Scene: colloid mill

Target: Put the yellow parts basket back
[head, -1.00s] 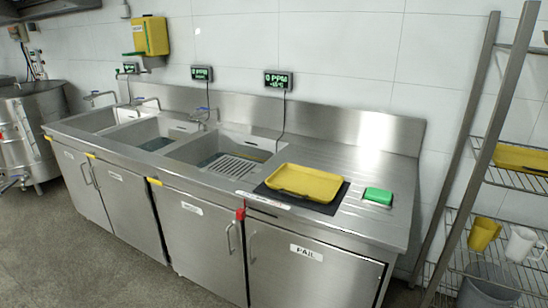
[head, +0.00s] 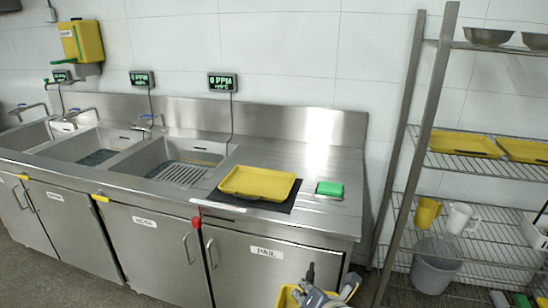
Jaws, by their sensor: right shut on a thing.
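My right gripper (head: 318,292) shows at the bottom edge, in front of the cabinet marked PAIL. It is shut on a yellow basket (head: 287,299), of which only a small upper part shows; the rest is cut off by the frame. My left gripper is not in view.
A yellow tray (head: 258,182) lies on a black mat (head: 282,207) on the steel counter, with a green block (head: 329,188) to its right. Sinks (head: 165,160) are at left. A wire rack (head: 480,165) at right holds yellow trays, mugs and a grey bucket (head: 434,270).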

